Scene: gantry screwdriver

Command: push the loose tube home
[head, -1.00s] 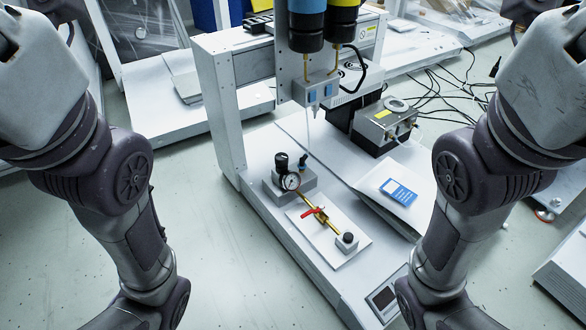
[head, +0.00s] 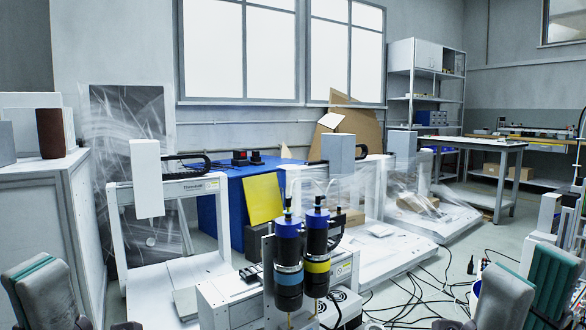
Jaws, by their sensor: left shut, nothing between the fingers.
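No loose tube shows in the head view. The board with the gauge, brass fittings and red-handled valve is below the picture's edge. The top of the gantry machine (head: 232,302) shows at the bottom centre. It carries two black cylinders, one with a blue band (head: 288,268) and one with a yellow band (head: 317,262).
A second gantry frame (head: 116,230) stands left of centre, beside a white cabinet (head: 70,200). A blue-covered table (head: 235,205) with a yellow panel (head: 264,198) stands behind. Black cables (head: 405,300) lie on the floor at right. A workbench (head: 500,146) and shelves (head: 400,98) stand at the back right.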

